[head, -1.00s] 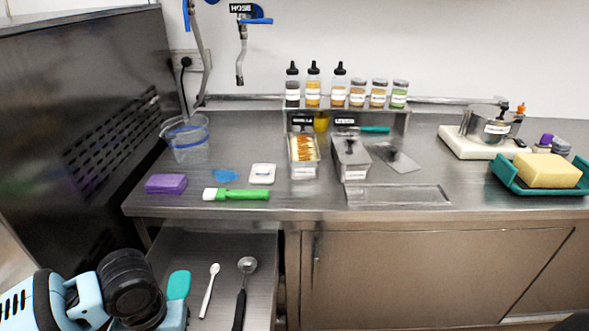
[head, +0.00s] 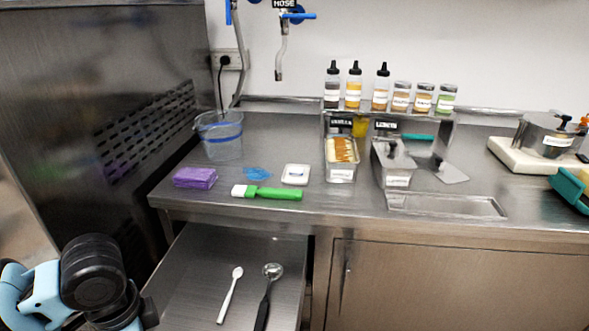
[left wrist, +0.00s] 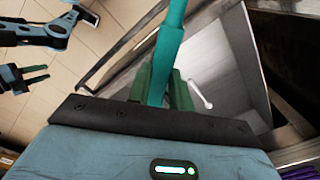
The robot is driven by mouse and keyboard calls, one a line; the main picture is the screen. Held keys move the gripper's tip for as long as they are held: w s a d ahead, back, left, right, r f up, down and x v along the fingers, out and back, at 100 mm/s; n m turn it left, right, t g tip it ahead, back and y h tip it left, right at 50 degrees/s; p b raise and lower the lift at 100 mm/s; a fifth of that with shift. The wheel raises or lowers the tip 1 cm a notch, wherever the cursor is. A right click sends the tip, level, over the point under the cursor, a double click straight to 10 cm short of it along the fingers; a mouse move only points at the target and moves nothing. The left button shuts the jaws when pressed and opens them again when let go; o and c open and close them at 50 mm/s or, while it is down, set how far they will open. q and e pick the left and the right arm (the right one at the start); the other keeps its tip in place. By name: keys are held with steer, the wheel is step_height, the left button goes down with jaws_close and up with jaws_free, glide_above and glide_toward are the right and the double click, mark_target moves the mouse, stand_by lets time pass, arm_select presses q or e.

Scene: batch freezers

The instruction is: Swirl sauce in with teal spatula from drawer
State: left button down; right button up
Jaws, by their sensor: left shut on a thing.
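My left gripper (left wrist: 160,86) is shut on the teal spatula (left wrist: 167,50), seen close in the left wrist view; its far end runs out of that picture. In the head view my left arm comes in at the lower left, beside the open drawer (head: 190,270); its gripper and the spatula do not show there. The pan under the vanilla sign (head: 341,176) stands on the counter with brown sauce streaks on pale ice cream. My right gripper (left wrist: 35,76) shows at the left of the left wrist view, its fingers apart and empty.
The drawer holds a white spoon (head: 229,295) and a black-handled scoop (head: 265,300). Bottles (head: 355,88) stand on the shelf.

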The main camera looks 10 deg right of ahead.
arm_select(q)
steer(key=n, duration=0.2)
steer(key=a+n+b, duration=0.1)
steer(key=n, duration=0.1)
steer(key=shift+w, duration=0.1)
steer(key=n, duration=0.2)
steer(key=a+n+b, duration=0.1)
steer(key=n, duration=0.1)
steer(key=shift+w+r, duration=0.1)
steer(key=shift+r, duration=0.2)
steer(key=n, duration=0.3)
steer(key=a+n+b, duration=0.1)
steer(key=shift+a+r+n, duration=0.1)
steer(key=shift+r+n, duration=0.2)
steer(key=shift+r, duration=0.05)
steer(key=shift+a+r+n, duration=0.2)
steer(key=shift+r+n, duration=0.05)
steer(key=shift+n, duration=0.55)
